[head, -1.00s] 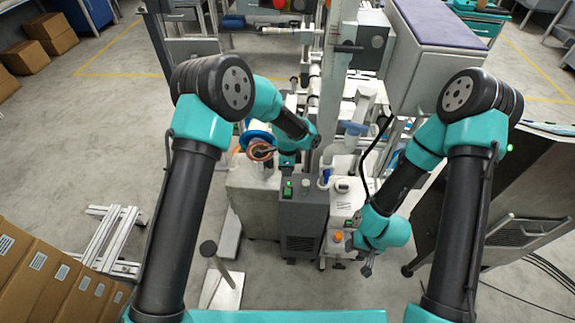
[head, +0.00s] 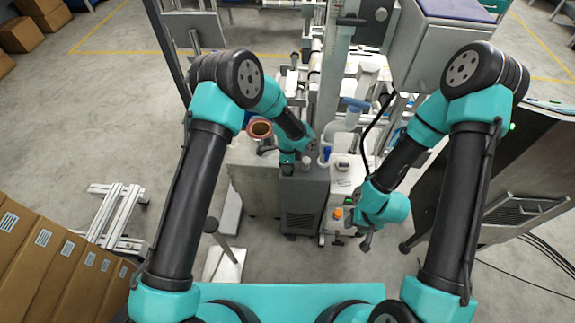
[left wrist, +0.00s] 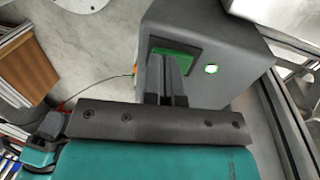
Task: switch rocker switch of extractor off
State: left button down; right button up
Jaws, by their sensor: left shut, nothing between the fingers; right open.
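The extractor looks to be the dark grey box (head: 304,202) in the middle of the head view; its top and side fill the upper middle of the left wrist view (left wrist: 215,45). A green rocker switch (left wrist: 174,50) in a dark frame sits on it, partly covered by my fingers. A small round green-white light (left wrist: 211,69) is beside it. My left gripper (head: 287,171) is shut and empty, its tips at or just above the switch; contact cannot be told. In the head view the gripper hides the switch. My right gripper (head: 367,243) is open and empty by the white machine.
A white machine (head: 341,185) with an orange knob (head: 338,213) stands right of the grey box. A light grey cabinet (head: 253,185) with a copper-coloured ring (head: 260,129) stands left. A metal post (head: 331,90) rises behind. Cardboard boxes (head: 50,260) lie at the lower left.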

pick_arm(q)
jog(key=shift+s+f, duration=0.2)
jog(key=shift+f, duration=0.1)
jog(key=shift+w, duration=0.1)
jog(key=shift+w+r, duration=0.15)
jog(key=shift+w, duration=0.6)
jog(key=shift+r, duration=0.1)
notch_tip(320, 180, up, 14)
jog(key=w, duration=0.2)
jog(key=shift+w+d, duration=0.15)
jog(key=shift+w, duration=0.1)
jog(key=shift+f, duration=0.25)
